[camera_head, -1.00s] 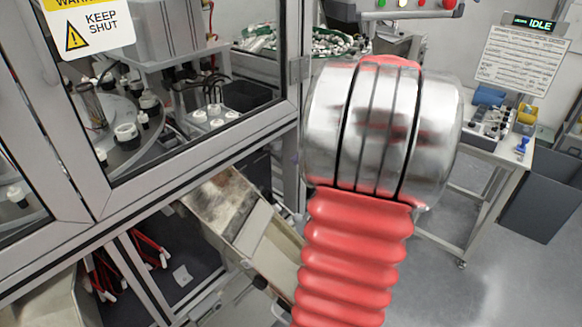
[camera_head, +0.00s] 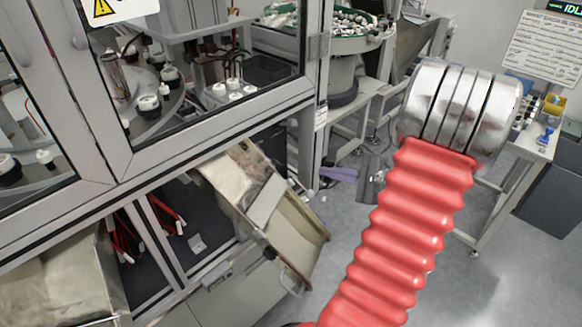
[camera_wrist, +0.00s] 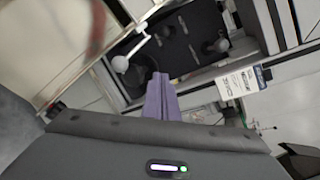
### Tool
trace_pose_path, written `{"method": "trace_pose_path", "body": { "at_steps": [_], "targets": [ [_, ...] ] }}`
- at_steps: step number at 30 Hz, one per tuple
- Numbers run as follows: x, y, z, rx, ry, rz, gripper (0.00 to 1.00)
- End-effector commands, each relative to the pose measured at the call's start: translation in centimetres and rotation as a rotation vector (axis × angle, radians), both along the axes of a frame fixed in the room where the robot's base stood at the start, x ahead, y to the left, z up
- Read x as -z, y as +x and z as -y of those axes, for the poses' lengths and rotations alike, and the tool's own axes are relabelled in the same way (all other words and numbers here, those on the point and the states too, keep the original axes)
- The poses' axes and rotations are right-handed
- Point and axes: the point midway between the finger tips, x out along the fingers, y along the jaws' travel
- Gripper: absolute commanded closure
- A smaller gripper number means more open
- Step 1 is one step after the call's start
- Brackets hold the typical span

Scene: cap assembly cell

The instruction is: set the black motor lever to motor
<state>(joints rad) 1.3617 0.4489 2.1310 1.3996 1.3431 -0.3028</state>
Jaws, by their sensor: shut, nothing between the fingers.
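My gripper (camera_wrist: 161,78) shows in the wrist view as purple fingers pressed together, shut and empty. They point towards a dark panel or recess (camera_wrist: 178,62) in a pale machine frame. A rounded black knob (camera_wrist: 216,47) stands at the right of this dark area; I cannot tell for sure that it is the motor lever. A rod with a white ball end (camera_wrist: 120,63) is left of the fingers. The fingers look apart from both. In the head view my gripper's purple fingers (camera_head: 338,173) show beside the cabinet's corner post. No motor lever can be made out there.
The glazed cabinet (camera_head: 228,112) fills the left. A metal chute (camera_head: 285,225) sticks out below it, near my arm. A parts bowl (camera_head: 335,30) stands behind, and a small table (camera_head: 537,140) with a grey bin (camera_head: 555,190) is at right. Grey floor is open between.

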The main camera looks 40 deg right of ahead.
Motion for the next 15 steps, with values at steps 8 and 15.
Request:
{"method": "trace_pose_path", "body": {
  "at_steps": [8, 15],
  "targets": [
    [0.1, 0.5, -0.2, -0.004, 0.0, 0.0, 1.0],
    [0.9, 2.9, -0.9, -0.008, 0.001, -0.002, 1.0]
  ]
}}
